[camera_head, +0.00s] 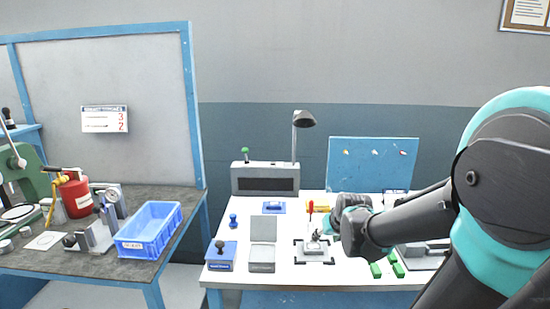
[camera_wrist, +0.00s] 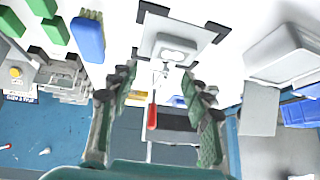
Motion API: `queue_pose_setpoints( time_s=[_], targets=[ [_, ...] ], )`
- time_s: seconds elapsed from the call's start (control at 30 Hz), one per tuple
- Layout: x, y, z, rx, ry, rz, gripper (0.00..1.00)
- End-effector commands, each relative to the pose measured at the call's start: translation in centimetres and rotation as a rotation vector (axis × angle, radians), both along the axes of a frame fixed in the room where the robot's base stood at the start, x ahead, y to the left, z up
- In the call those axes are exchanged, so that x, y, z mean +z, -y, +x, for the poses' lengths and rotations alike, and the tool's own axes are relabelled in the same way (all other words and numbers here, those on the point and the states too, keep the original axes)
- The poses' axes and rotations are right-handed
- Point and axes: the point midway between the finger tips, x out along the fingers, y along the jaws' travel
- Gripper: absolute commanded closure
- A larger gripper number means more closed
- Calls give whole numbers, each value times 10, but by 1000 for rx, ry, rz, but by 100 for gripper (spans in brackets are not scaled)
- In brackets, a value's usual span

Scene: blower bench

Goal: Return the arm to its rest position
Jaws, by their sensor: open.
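My gripper (camera_wrist: 160,85) is open in the wrist view, its two green-padded fingers apart with nothing between them. In the head view my gripper (camera_head: 322,236) is small and partly hidden by my arm, above the white table near a grey block. The grey block (camera_wrist: 176,46) lies between dark corner marks beyond the fingertips in the wrist view. A red-handled tool (camera_wrist: 152,116) shows between the fingers, farther off. I cannot tell the exact height of my gripper above the table.
A blue pegboard (camera_head: 372,164) stands behind. A bench at left carries a blue bin (camera_head: 148,230) and a red can (camera_head: 76,198).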

Motion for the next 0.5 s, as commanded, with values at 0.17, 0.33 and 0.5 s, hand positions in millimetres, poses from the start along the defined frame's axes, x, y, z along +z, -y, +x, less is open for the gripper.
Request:
queue_pose_setpoints(
  time_s=[0.17, 0.33, 0.5],
  targets=[
    [-15, 25, -36, -70, -33, -70, 52],
    [-45, 25, -86, -64, -134, -70, 52],
    [-68, 24, -127, -60, -216, -70, 52]
  ],
)
